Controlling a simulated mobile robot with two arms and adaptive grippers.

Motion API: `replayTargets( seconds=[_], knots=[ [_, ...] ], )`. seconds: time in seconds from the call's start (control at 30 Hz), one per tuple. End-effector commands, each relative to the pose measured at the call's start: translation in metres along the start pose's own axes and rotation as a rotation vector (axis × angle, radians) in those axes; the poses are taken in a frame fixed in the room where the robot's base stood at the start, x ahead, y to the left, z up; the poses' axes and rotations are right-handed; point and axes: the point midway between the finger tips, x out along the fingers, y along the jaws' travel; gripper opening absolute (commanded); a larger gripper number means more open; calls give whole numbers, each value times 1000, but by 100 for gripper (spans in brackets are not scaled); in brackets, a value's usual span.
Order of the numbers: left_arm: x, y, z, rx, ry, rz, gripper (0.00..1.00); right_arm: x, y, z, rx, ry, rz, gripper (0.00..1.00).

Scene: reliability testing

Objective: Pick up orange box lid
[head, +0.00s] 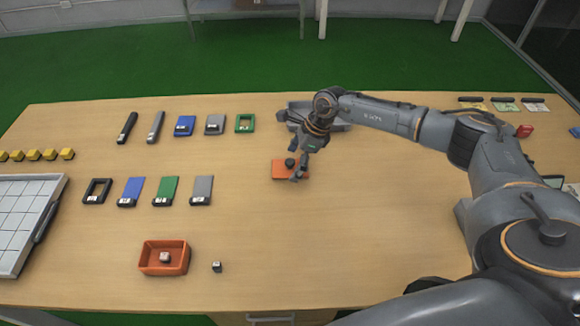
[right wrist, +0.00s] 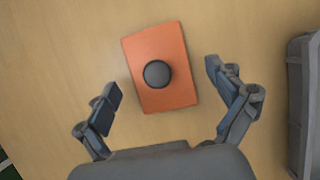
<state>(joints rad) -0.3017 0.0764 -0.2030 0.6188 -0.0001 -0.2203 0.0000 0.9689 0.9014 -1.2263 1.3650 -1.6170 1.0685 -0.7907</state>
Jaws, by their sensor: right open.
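The orange box lid (head: 281,170) lies flat on the table in the head view, with a dark round knob on top. In the right wrist view the lid (right wrist: 160,50) is a tilted orange rectangle with the knob (right wrist: 157,73) near its middle. My right gripper (head: 297,172) is over the lid and covers part of it in the head view. In the right wrist view its two fingers (right wrist: 161,86) are spread wide on either side of the lid, with nothing between them in their grip. My left gripper is not in view.
An open orange box (head: 144,259) with a small block inside stands at the table's front left. A grey tray (head: 344,127) sits just behind my right gripper. Several coloured flat parts lie to the left. The table (head: 330,240) in front of the lid is clear.

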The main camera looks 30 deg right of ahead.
Motion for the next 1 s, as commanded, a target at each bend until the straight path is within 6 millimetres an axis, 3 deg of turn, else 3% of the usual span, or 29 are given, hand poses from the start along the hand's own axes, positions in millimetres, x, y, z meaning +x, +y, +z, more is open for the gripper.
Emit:
replayTargets(
  seconds=[0.07,0.33,0.73,1.0],
  knots=[
    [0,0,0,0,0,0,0,0,0,0,0,0,0,92],
    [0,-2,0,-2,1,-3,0,0,0,0,0,1,0,37],
    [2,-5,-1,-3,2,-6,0,-4,0,1,0,1,0,35],
    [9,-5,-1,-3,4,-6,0,-36,6,18,-5,-1,-1,35]
  ],
)
